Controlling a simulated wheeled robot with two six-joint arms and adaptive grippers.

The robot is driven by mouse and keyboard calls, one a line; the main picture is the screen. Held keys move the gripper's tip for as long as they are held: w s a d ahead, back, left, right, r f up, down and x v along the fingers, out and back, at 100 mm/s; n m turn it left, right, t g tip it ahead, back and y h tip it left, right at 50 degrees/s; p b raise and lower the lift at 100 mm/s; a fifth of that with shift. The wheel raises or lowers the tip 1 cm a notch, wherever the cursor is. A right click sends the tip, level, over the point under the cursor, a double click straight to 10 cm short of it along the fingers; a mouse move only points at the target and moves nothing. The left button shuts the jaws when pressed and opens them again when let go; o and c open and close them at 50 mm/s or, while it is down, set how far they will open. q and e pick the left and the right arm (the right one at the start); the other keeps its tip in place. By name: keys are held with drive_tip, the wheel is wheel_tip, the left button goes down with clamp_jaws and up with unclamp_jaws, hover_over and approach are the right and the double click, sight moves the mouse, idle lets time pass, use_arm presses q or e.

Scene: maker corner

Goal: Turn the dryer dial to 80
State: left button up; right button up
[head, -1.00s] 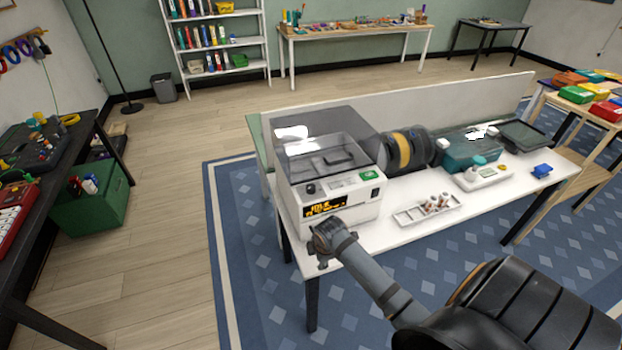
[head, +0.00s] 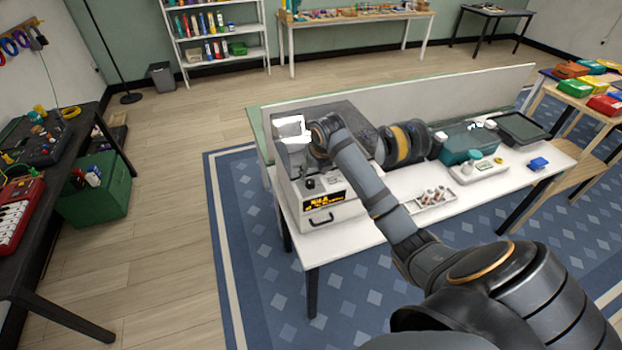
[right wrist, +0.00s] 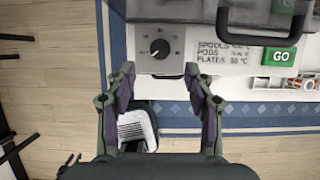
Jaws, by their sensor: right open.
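The dryer (head: 338,212) is a white box at the left end of the white table, with a lit amber display (head: 323,200). Its round dark dial (head: 309,184) is on the front panel; in the right wrist view the dial (right wrist: 160,48) has its pointer toward the lower left. The scale numbers are too small to read. My right gripper (head: 316,143) is over the dryer's top in the head view and covers part of the lid. In the right wrist view its open, empty fingers (right wrist: 160,75) straddle the dial's line, apart from it. My left gripper is not in view.
Right of the dial are printed temperature text and a green GO button (right wrist: 281,55). A dark lid handle (right wrist: 262,38) is close by. A black and yellow spool (head: 403,143) and a small tray (head: 436,200) are to the right on the table.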

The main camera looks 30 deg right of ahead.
sight(310, 182)
drive_tip(key=p+x, duration=0.1)
drive_tip(key=x, duration=0.6)
drive_tip(key=shift+w+f, duration=0.1)
drive_tip(key=shift+f, duration=0.05)
clamp_jaws()
